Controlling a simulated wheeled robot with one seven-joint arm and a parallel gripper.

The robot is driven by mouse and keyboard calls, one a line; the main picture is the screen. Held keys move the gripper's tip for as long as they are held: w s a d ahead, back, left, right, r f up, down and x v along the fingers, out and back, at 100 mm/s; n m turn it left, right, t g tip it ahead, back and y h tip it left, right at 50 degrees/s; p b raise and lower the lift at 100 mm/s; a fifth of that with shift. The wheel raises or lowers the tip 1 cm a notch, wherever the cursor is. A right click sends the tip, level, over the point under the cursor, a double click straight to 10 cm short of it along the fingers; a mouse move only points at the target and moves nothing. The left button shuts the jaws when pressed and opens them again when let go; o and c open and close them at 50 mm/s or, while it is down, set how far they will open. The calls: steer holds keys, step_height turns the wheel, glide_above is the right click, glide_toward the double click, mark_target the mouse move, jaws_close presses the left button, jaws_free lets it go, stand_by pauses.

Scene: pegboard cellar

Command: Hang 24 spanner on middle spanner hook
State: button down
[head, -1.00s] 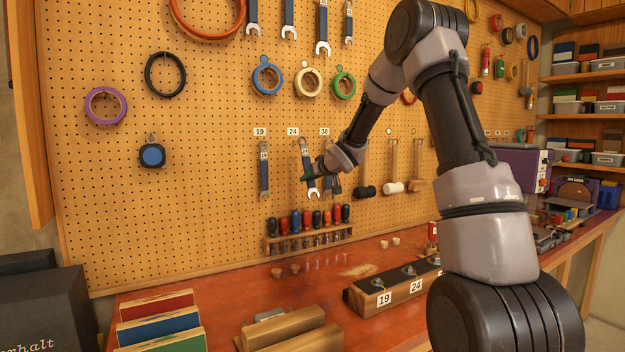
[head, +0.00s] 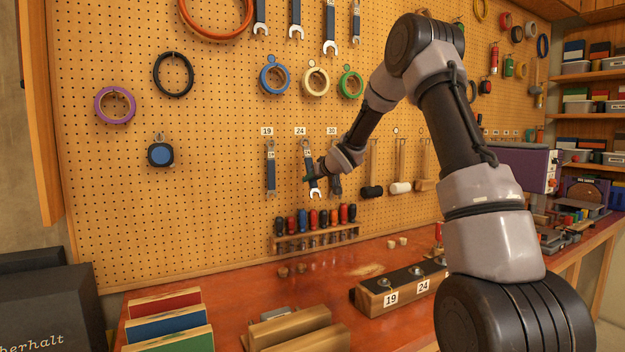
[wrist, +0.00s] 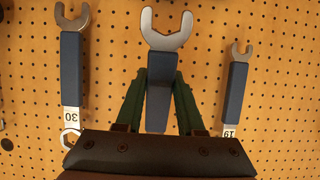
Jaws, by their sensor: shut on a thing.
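The 24 spanner (head: 314,188), with a blue handle and a steel open end, is upright with its open jaw downward, just below the 24 label (head: 300,131) on the pegboard. My gripper (head: 312,174) is shut on its handle. In the wrist view the spanner (wrist: 160,75) stands between the two green fingers (wrist: 158,108). Its top end is hidden there by my gripper body, and I cannot tell whether it is on the hook. The 19 spanner (head: 270,170) hangs to the left, and the 30 spanner (head: 336,182) to the right, partly behind my wrist.
A screwdriver rack (head: 316,238) is below the spanners. On the red bench (head: 235,290) stands a wooden block labelled 19 and 24 (head: 405,292). Tape rings (head: 274,80) hang above. Mallets (head: 400,187) hang to the right of my wrist.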

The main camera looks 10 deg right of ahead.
stand_by(0.3)
steer(key=shift+c, duration=2.2)
jaws_free()
steer(key=shift+s, duration=0.1)
steer(key=s+d+r+m+g+h, duration=0.1)
steer(key=s+d+r+m+h, duration=0.2)
steer(key=s, duration=0.6)
steer(key=s+d+r, duration=0.3)
steer(key=s+r, duration=0.2)
steer(key=s, duration=0.4)
steer(key=s+d+r+m+g+h, duration=0.1)
steer(key=s+d+r+m+h, duration=0.15)
steer(key=s, duration=0.65)
steer(key=s+a+f+m+g+y, duration=0.1)
steer(key=s+y, duration=0.1)
steer(key=s, duration=1)
steer(key=s+a+m+g+y, duration=0.1)
steer(key=s+a+g, duration=0.1)
steer(key=s, duration=1)
steer(key=shift+a+f+g+y, duration=0.25)
steer(key=shift+f+g+y, duration=0.05)
steer(key=shift+f+y, duration=0.1)
